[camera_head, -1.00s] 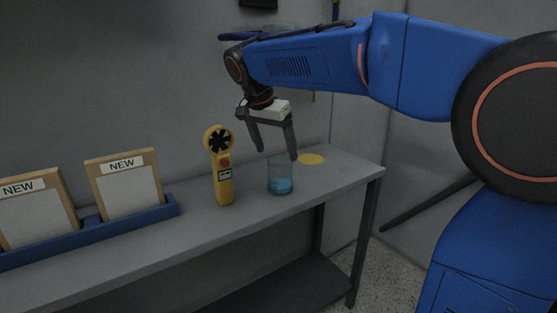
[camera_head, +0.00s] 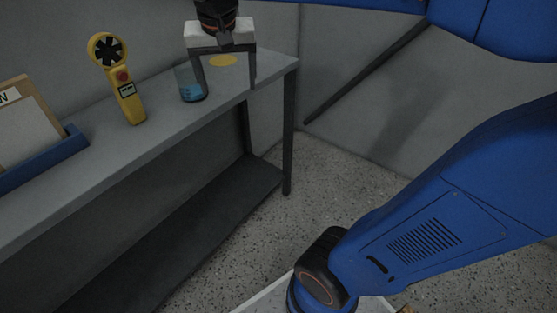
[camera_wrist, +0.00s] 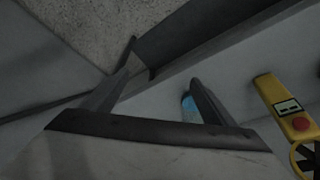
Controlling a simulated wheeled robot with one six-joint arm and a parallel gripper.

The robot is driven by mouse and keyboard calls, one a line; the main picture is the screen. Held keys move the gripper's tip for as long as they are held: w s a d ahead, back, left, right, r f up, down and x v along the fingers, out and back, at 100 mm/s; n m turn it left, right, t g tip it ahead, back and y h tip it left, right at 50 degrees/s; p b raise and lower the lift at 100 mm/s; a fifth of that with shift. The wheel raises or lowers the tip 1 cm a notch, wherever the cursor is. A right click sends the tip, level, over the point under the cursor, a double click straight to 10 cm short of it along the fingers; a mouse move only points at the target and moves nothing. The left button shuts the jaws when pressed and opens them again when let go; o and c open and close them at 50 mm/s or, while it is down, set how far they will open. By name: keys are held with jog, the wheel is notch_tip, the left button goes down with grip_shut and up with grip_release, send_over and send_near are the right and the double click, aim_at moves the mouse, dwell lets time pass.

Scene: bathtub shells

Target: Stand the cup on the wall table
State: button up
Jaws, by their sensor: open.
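The cup (camera_head: 188,90) is clear with blue contents and stands upright on the grey wall table (camera_head: 160,107), near its right end. My gripper (camera_head: 228,88) is open and empty, its fingers pointing down. In the head view its left finger overlaps the cup's right edge; the cup is not between the fingers. In the wrist view the cup (camera_wrist: 188,106) shows as a blue patch, partly hidden behind the right finger. I cannot tell whether that finger touches it.
A yellow fan-headed meter (camera_head: 123,85) stands left of the cup. A blue holder (camera_head: 45,157) with a framed card (camera_head: 25,130) is farther left. A yellow disc (camera_head: 222,60) lies on the table behind my gripper. The table has a lower shelf (camera_head: 190,220).

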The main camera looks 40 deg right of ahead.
jog(key=s+d+f+n, duration=0.1)
jog(key=s+f+n, duration=0.1)
jog(key=s+f, duration=0.5)
jog(key=s+d+f+n+t+y, duration=0.1)
jog(key=s+f+n, duration=0.2)
jog(key=s+f, duration=0.4)
jog(key=s, duration=0.3)
jog(key=shift+d+f+y, duration=0.3)
jog(key=shift+d, duration=0.05)
jog(key=shift+c, duration=0.6)
